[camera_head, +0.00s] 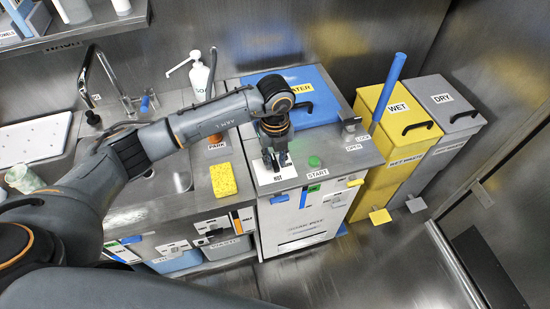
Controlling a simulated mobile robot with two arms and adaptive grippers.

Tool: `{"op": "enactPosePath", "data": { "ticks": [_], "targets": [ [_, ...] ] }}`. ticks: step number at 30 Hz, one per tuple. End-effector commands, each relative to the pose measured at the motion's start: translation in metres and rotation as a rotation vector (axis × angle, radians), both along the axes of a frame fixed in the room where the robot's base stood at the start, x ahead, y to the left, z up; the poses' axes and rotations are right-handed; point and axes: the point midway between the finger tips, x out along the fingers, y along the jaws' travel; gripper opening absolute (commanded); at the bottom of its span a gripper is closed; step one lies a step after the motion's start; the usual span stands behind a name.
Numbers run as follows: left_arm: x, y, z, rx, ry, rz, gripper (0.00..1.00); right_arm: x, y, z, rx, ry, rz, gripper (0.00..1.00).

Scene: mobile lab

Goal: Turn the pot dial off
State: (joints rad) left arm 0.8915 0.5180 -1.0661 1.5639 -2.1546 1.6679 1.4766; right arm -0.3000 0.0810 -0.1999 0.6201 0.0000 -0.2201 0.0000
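My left gripper (277,161) points down over a white label plate (268,178) on the metal counter, to the left of the green start button. Its fingertips are at or just above the plate. The pot dial cannot be made out; the gripper covers the middle of the plate and may hide it. The fingers are too small and dark to tell whether they are open or shut on something. My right gripper is not in view.
A green button (314,161) sits right of the gripper, with a "START" label. Behind is a blue lid (318,108). A yellow sponge (223,180) and a soap bottle (199,76) are to the left. Yellow (405,132) and grey (446,120) bins stand right.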

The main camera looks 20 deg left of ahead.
Motion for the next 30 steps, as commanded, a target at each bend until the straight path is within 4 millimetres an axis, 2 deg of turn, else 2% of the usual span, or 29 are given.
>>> {"op": "enactPosePath", "data": {
  "ticks": [9, 13, 17, 24, 30],
  "targets": [
    [-0.001, 0.000, -0.001, 0.000, 0.003, -0.002, 0.38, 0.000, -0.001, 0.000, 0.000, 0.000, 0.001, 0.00],
    [-0.001, 0.000, 0.007, 0.001, 0.002, -0.002, 0.38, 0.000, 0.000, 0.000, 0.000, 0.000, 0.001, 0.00],
    [0.000, 0.000, 0.029, 0.001, -0.001, -0.004, 0.38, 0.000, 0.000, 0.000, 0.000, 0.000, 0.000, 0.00],
    [0.000, 0.000, 0.081, 0.000, -0.002, -0.003, 0.38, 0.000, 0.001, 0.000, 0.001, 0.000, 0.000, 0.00],
    [0.000, 0.000, 0.110, 0.001, 0.001, -0.001, 0.38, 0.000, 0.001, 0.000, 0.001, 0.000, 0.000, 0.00]
  ]
}}
